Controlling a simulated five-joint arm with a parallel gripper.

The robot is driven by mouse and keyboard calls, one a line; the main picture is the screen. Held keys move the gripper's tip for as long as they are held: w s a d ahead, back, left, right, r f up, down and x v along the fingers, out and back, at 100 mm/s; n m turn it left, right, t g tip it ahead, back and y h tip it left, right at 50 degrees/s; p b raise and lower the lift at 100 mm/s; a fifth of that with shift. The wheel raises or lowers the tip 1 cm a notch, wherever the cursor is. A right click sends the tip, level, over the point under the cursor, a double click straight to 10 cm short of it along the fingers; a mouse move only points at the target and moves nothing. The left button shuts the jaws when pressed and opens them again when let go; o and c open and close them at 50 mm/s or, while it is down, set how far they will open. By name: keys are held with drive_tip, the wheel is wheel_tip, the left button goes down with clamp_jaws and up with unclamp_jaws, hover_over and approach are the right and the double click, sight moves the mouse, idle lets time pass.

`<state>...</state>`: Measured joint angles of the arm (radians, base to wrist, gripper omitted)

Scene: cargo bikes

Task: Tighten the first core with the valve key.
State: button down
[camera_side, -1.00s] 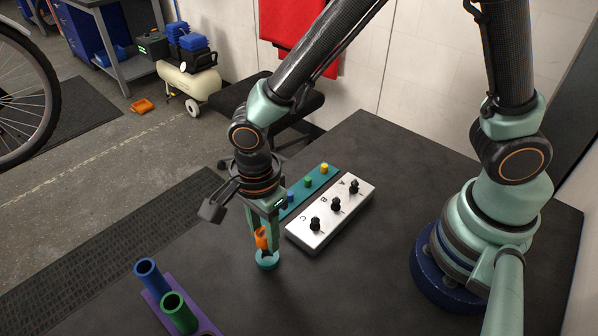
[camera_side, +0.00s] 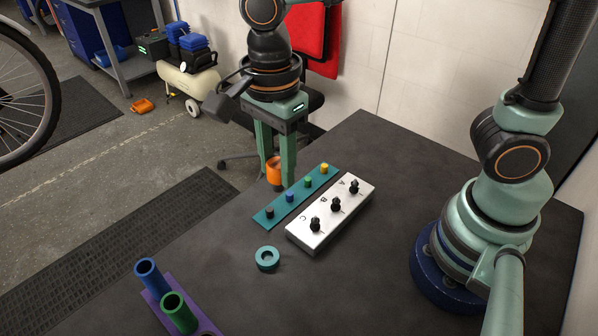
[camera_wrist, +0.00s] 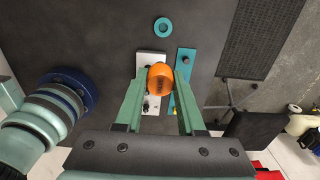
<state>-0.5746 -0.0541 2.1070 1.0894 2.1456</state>
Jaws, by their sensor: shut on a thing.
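My gripper (camera_side: 279,178) is shut on the orange valve key (camera_side: 274,170) and holds it in the air above the far side of the bench. The orange key (camera_wrist: 160,79) also shows between the fingers in the wrist view. The white block (camera_side: 320,230) bears black cores beside the letters A, B and C. Core A (camera_side: 354,187) is at the far end, core B (camera_side: 336,204) in the middle and core C (camera_side: 315,223) nearest. The key is apart from the block. The teal ring stand (camera_side: 267,264) is empty.
A teal strip (camera_side: 262,220) with black, blue, green and yellow caps lies beside the white block. A purple holder (camera_side: 154,297) with blue and green tubes stands at the near left. The dark bench top is clear around the ring stand.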

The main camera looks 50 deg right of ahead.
drive_tip(key=d+f, duration=0.2)
drive_tip(key=s+d+f, duration=0.1)
drive_tip(key=d+f, duration=0.1)
drive_tip(key=s+d+f, duration=0.1)
drive_tip(key=d, duration=0.1)
drive_tip(key=shift+s+d+f, duration=0.15)
drive_tip(key=shift+s+f, duration=0.1)
drive_tip(key=shift+f, duration=0.15)
hover_over(316, 217)
drive_tip(key=shift+f, duration=2.15)
drive_tip(key=shift+f, duration=1.3)
idle(0.7)
drive_tip(key=c, duration=0.5)
unclamp_jaws()
drive_tip(key=n, duration=1.2)
